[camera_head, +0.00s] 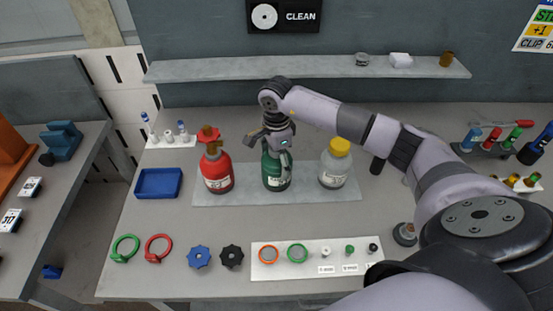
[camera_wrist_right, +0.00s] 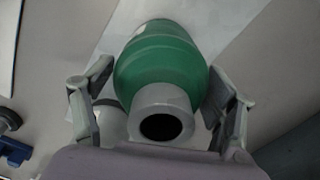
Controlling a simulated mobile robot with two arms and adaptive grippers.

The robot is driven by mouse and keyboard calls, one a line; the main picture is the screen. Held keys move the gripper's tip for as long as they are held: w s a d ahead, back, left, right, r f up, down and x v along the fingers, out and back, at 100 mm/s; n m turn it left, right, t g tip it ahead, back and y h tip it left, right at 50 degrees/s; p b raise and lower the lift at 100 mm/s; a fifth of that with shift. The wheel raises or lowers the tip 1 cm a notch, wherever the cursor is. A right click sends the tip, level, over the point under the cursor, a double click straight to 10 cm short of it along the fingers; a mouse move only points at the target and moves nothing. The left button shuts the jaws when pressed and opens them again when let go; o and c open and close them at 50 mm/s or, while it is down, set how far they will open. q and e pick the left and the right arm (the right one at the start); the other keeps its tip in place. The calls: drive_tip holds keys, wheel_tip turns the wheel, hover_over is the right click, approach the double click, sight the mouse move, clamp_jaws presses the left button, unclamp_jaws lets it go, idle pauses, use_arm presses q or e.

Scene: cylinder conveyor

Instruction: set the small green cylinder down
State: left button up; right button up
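The small green cylinder (camera_head: 276,173) stands upright on the light grey mat (camera_head: 212,198), between a red cylinder (camera_head: 216,173) and a grey cylinder with a yellow top (camera_head: 335,166). My right gripper (camera_head: 269,150) is above it, fingers spread on either side of its upper part. In the right wrist view the green cylinder (camera_wrist_right: 160,62) shows its grey neck and dark round opening, with the gripper's fingers (camera_wrist_right: 160,95) to its left and right. The fingers look open; whether one touches its side is hard to tell. My left gripper is not in view.
A blue tray (camera_head: 158,183) lies to the left of the mat. Green and red rings, knobs and a white board (camera_head: 312,270) with small parts lie in front. A shelf (camera_head: 220,69) runs behind. Racks with coloured items stand at the right.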

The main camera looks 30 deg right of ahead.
drive_tip(key=o, duration=0.3)
wheel_tip(320, 180, up, 12)
drive_tip(key=b, duration=0.4)
idle(0.8)
